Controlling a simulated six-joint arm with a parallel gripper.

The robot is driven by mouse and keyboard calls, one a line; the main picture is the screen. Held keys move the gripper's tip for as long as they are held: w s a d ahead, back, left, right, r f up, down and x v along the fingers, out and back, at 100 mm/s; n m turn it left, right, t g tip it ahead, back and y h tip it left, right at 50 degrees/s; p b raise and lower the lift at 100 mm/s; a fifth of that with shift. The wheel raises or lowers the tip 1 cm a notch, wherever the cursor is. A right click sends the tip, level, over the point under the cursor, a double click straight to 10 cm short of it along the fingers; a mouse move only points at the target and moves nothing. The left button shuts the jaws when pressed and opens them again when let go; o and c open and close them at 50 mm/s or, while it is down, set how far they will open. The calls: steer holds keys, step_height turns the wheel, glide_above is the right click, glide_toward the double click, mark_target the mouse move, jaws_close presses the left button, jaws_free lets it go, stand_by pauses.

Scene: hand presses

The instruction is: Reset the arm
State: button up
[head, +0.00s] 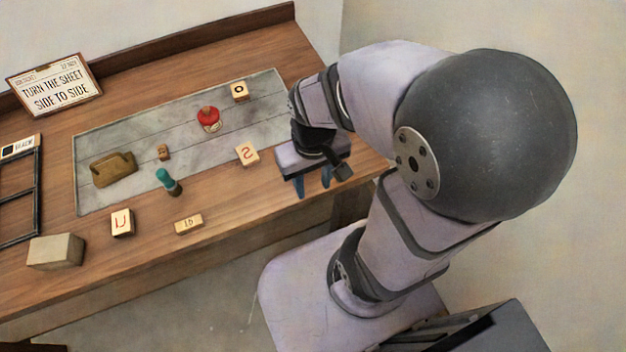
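My gripper (313,184) hangs at the right end of the wooden table, just past the right edge of the grey sheet. Its two blue fingers point down and stand apart, with nothing visible between them. My arm bends over from the right side of the view, and its wrist hides part of the table behind the gripper. I cannot tell how high the fingertips are above the tabletop.
A sign (54,84) leans at back left. A pale block (55,251) sits front left.

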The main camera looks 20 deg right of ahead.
step_height(320, 180, up, 2)
steer(key=shift+p, duration=1)
